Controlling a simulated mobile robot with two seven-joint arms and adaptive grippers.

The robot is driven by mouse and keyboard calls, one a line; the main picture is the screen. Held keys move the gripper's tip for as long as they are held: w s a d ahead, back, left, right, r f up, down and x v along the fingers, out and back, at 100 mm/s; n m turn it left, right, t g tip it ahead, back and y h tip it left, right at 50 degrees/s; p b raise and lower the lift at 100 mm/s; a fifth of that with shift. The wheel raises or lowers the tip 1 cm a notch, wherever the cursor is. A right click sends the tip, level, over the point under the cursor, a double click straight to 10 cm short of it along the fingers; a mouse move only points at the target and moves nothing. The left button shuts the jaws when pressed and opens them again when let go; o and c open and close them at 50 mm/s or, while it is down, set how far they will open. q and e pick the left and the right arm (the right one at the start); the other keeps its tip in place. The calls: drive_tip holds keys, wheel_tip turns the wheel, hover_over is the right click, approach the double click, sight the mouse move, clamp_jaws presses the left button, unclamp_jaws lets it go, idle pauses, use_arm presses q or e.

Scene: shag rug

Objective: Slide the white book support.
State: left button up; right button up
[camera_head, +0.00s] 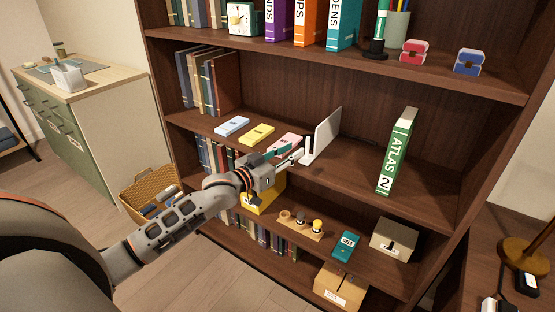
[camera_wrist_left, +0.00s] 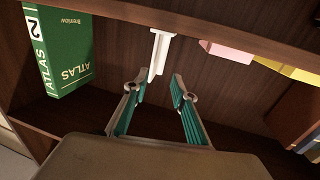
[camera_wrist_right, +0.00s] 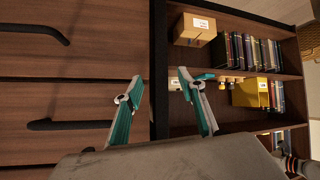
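The white book support (camera_head: 325,134) stands upright on the middle shelf, left of the green ATLAS 2 book (camera_head: 397,152). My left gripper (camera_head: 294,152) reaches in from the left at shelf height, with its fingertips close to the support's foot. In the left wrist view the left gripper (camera_wrist_left: 157,82) has its fingers apart and the support (camera_wrist_left: 159,50) shows between and beyond the tips. I cannot tell whether they touch it. My right gripper (camera_wrist_right: 160,80) is open and empty, seen only in the right wrist view.
Blue (camera_head: 232,126), yellow (camera_head: 257,134) and pink (camera_head: 286,142) boxes lie left of the support. Books (camera_head: 208,82) stand at the shelf's left end. Bare shelf lies between support and ATLAS. Dark-handled drawers (camera_wrist_right: 70,95) are near my right gripper.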

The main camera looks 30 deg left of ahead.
use_arm(q)
drive_tip(key=v, duration=0.6)
idle(0.6)
